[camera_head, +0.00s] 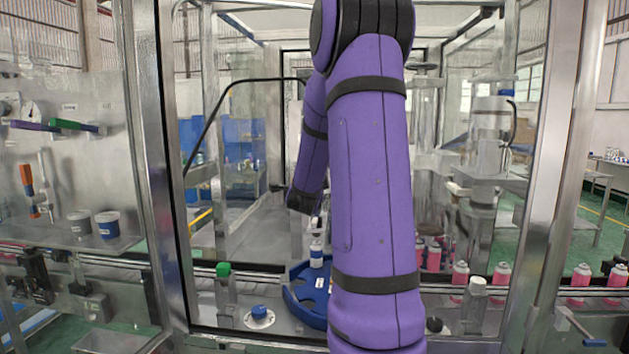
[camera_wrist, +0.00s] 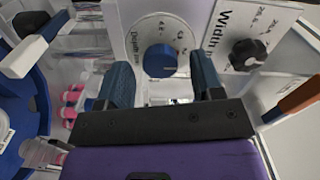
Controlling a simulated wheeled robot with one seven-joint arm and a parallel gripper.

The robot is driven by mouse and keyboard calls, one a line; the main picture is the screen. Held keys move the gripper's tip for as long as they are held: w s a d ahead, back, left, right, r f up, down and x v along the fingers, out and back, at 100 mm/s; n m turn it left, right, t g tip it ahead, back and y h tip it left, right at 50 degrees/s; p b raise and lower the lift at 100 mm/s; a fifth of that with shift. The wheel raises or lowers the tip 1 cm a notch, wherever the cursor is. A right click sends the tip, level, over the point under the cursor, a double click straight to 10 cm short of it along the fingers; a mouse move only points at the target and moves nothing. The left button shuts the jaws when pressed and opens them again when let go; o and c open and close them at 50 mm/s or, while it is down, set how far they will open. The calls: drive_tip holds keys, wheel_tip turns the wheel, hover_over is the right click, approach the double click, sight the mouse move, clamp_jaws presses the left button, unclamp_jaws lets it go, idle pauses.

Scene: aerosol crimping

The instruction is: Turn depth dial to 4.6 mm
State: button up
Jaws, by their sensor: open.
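The depth dial (camera_wrist: 160,60) is a round blue knob on a pale scale plate (camera_wrist: 150,27) marked "Depth", seen at the top middle of the wrist view. My gripper (camera_wrist: 160,68) is open, with its two dark fingers on either side of the blue knob. I cannot tell whether either finger touches it. The numbers on the scale are too small and tilted to read surely.
A black knob (camera_wrist: 247,54) on a "Width" plate is right of the depth dial, with an orange handle (camera_wrist: 300,98) beyond. Pink cans (camera_head: 501,275) line the conveyor at right. Metal frame posts stand either side.

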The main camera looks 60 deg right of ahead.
drive_tip(key=shift+w+d, duration=0.3)
drive_tip(key=shift+d, duration=0.35)
drive_tip(key=c, duration=0.9)
drive_tip(key=shift+n, duration=0.4)
drive_tip(key=shift+a+n, duration=0.1)
drive_tip(key=shift+n, duration=8.5)
